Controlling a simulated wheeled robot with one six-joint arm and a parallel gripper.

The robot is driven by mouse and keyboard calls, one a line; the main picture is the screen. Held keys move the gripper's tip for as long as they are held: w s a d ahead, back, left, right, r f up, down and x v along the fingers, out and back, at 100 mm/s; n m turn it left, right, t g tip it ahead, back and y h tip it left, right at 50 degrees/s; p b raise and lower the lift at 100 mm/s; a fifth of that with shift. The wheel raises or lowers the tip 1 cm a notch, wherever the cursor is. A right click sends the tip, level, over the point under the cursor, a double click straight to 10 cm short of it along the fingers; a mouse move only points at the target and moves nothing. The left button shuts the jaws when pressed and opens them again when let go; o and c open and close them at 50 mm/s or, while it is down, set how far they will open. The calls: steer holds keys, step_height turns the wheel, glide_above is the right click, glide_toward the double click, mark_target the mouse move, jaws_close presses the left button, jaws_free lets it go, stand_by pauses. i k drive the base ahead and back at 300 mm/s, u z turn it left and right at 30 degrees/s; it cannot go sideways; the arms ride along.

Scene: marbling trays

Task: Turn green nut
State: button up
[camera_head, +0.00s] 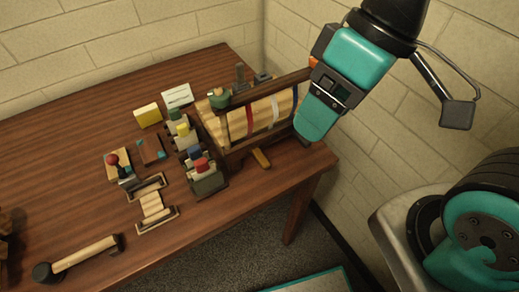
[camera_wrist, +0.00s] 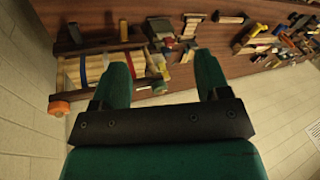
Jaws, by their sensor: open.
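The green nut (camera_head: 219,98) sits at the back left corner of a wooden frame (camera_head: 236,152) with red, white and blue bands across its boards. My gripper (camera_head: 309,132) is over the right end of the frame, apart from the green nut. In the wrist view, my gripper (camera_wrist: 162,70) has its two green fingers spread, with nothing held between them. The banded boards (camera_wrist: 95,70) lie to the left of the fingers there, and the left finger hides part of the frame.
An orange part (camera_head: 313,62) shows behind my gripper. A yellow part (camera_head: 261,158) lies in front. The brick wall is close on the right.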

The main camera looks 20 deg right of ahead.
mark_target(223, 102)
steer(key=u, duration=0.35)
steer(key=k, duration=0.65)
steer(key=z, duration=0.3)
steer(key=i, duration=0.5)
steer(key=z, duration=1.65)
steer(key=k, duration=1)
steer(key=u, duration=1.5)
steer(key=i, duration=0.55)
steer(key=u, duration=0.05)
